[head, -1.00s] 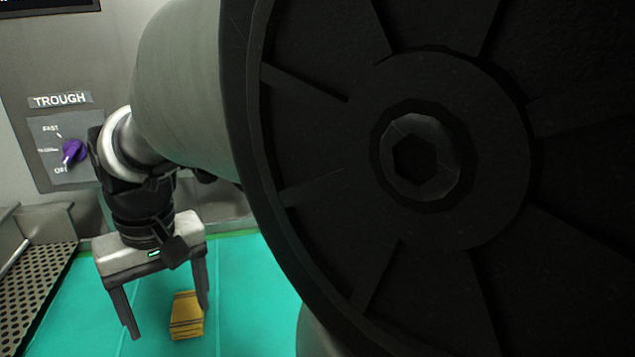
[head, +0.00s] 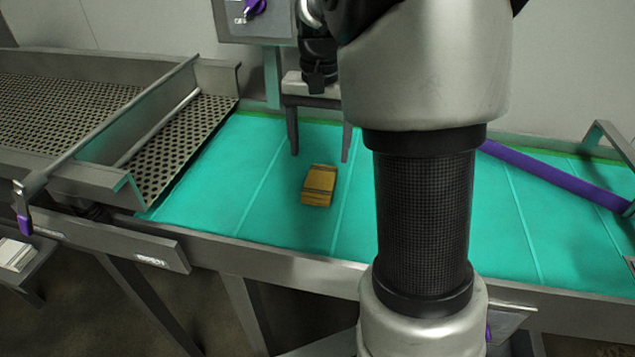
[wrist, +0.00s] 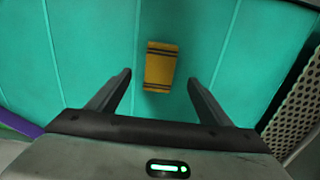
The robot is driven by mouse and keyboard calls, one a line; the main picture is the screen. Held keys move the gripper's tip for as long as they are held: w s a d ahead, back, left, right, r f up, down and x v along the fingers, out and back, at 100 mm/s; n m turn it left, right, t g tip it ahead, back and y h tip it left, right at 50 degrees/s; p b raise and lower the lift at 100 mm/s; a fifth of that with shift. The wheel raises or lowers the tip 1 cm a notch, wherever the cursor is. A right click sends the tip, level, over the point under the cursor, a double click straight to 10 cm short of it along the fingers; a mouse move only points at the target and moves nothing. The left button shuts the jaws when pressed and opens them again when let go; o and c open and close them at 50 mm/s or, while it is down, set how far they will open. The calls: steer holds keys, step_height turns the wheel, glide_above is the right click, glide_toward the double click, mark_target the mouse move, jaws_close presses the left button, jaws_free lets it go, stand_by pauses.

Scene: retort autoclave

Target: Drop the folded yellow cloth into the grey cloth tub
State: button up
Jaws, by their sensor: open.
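The folded yellow cloth (head: 319,186), with dark stripes, lies on the teal belt (head: 262,190). My gripper (head: 319,158) is open and empty above the belt, farther back than the cloth in the head view. In the wrist view the cloth (wrist: 160,68) lies ahead of the gap between the two fingertips (wrist: 158,82), apart from both fingers. No grey cloth tub can be made out in these frames.
A perforated metal chute (head: 185,140) joins the belt at the left. A purple bar (head: 555,175) crosses the belt at the right. A metal rail (head: 250,258) runs along the belt's front edge. The belt around the cloth is clear.

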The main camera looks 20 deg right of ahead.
mark_target(319, 182)
step_height(319, 182, down, 9)
steer(key=shift+w, duration=0.1)
stand_by(0.4)
steer(key=shift+c, duration=0.5)
steer(key=c, duration=1.1)
steer(key=shift+r, duration=0.1)
